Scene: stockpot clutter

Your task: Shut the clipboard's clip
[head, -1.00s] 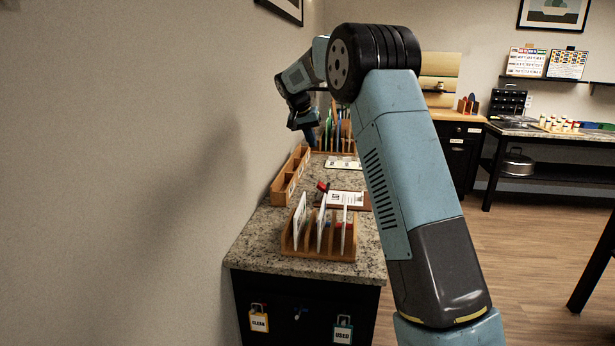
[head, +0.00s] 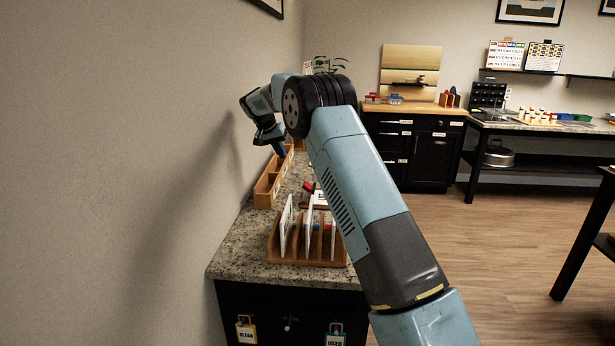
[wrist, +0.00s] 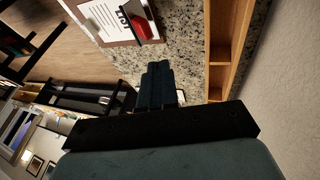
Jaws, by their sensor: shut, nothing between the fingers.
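The clipboard (wrist: 101,17) is a brown board with a white printed sheet, lying on the speckled counter at the top of the wrist view. Its red clip lever (wrist: 142,27) sits by a dark bar at the board's edge. In the head view the red lever (head: 309,187) sticks up at a slant, and my arm hides much of the board. My gripper (wrist: 157,70) is shut and empty, above the counter and apart from the clip. In the head view my gripper (head: 281,151) points down above the wooden bin near the wall, beyond the clipboard.
A long compartmented wooden bin (head: 266,188) runs along the wall side. A wooden rack (head: 306,255) with upright white cards stands at the counter's near end. Bare counter (wrist: 183,45) lies between the clipboard and the bin. The wall is close on the left.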

